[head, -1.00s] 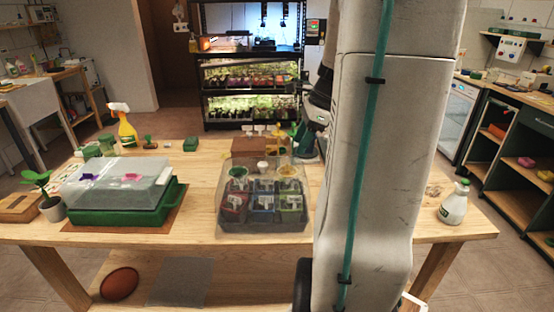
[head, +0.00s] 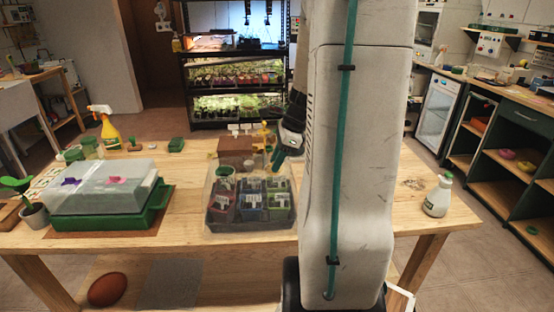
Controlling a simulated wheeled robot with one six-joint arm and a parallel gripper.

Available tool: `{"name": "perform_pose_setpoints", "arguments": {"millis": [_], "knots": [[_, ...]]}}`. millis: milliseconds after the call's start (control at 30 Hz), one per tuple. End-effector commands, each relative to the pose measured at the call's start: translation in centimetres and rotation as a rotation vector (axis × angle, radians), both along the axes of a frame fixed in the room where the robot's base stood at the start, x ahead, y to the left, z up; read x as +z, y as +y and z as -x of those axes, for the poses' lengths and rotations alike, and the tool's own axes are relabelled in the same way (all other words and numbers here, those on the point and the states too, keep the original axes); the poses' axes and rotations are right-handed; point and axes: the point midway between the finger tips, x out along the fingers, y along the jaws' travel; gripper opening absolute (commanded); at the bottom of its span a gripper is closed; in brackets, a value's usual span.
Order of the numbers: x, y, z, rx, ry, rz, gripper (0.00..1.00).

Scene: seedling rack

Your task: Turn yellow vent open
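I cannot make out a yellow vent for certain. The grey-clear lid (head: 105,178) on the green tray (head: 160,205) at the left carries a purple piece (head: 71,181) and a pink piece (head: 116,179), and no yellow one shows there. A clear box (head: 209,205) with several coloured pots stands mid-table. My gripper (head: 278,161), dark with teal fingers, points down at its back right part and hides what lies behind it. Whether it touches anything, or how far the fingers are apart, is not clear.
A yellow upright object (head: 262,135) and a brown block (head: 235,150) stand behind the clear box. A yellow spray bottle (head: 107,130) is at the back left, and a white bottle (head: 438,197) at the right. The table (head: 185,185) is bare between the two trays.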

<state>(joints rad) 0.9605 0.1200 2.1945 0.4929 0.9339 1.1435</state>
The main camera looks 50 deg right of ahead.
Motion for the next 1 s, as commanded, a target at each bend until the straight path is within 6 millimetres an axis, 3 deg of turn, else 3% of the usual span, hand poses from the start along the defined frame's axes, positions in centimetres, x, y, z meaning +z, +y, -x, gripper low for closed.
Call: {"name": "perform_pose_setpoints", "arguments": {"millis": [767,1000], "knots": [[0.05,-0.12,-0.06,0.087,0.0,0.002,0.08],[0.0,-0.17,-0.15,0.195,0.0,0.0,0.08]]}}
